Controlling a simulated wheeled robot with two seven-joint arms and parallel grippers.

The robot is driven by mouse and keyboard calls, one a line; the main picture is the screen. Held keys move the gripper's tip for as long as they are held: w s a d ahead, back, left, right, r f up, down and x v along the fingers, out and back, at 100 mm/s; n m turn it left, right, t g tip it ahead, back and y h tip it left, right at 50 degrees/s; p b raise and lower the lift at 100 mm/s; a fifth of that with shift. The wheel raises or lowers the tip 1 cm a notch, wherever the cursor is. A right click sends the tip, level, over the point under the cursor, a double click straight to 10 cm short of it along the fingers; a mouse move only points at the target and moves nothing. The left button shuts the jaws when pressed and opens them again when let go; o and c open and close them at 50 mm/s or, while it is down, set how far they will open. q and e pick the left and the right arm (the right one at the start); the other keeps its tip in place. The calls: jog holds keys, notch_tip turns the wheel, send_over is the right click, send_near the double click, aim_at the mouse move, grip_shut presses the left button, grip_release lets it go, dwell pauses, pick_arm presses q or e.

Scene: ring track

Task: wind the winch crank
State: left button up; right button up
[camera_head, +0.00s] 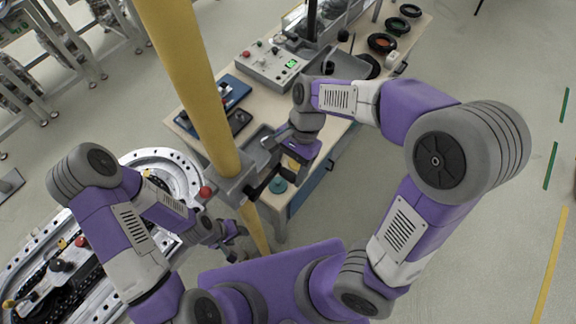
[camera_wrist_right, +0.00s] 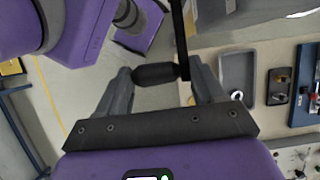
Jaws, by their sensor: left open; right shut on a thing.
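The winch (camera_head: 236,186) is a grey metal unit on the thick yellow post in the middle of the head view. My right gripper (camera_head: 275,150) is beside it, just right of the post. In the right wrist view, the crank's black grip (camera_wrist_right: 155,75) lies between my right fingers, and the gripper is shut on it. The dark crank arm (camera_wrist_right: 180,35) runs up from the grip's right end. My left gripper (camera_head: 226,240) is open and empty, below the winch and left of the post's lower part.
A workbench (camera_head: 310,178) stands behind the winch, with a grey control box (camera_head: 264,64), a grey tray (camera_wrist_right: 238,80) and several dark rings (camera_head: 382,43). A round metal track (camera_head: 165,158) lies at left. The floor at right is clear.

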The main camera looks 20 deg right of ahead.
jog(key=shift+s+d+f+g+y+b, duration=0.1)
jog(key=shift+d+f+g+y+b, duration=0.05)
jog(key=shift+f+g+y+b, duration=0.35)
jog(key=shift+d+f+g+y+b, duration=0.2)
jog(key=shift+f+y+b, duration=0.1)
jog(key=shift+f, duration=0.3)
notch_tip(320, 180, down, 2)
jog(key=shift+f+g+y+b, duration=0.2)
jog(key=shift+g+y+b, duration=0.45)
jog(key=shift+g+y, duration=0.35)
jog(key=s+a+f+g+y+b, duration=0.3)
jog(key=s+a+f+g+y, duration=0.1)
jog(key=f+y, duration=0.3)
jog(key=shift+a+f+g, duration=0.25)
jog(key=shift+a+g, duration=0.35)
jog(key=o, duration=1.2)
jog(key=shift+o, duration=0.6)
jog(key=shift+s+r, duration=0.15)
jog(key=shift+s, duration=0.05)
jog(key=shift+w, duration=0.1)
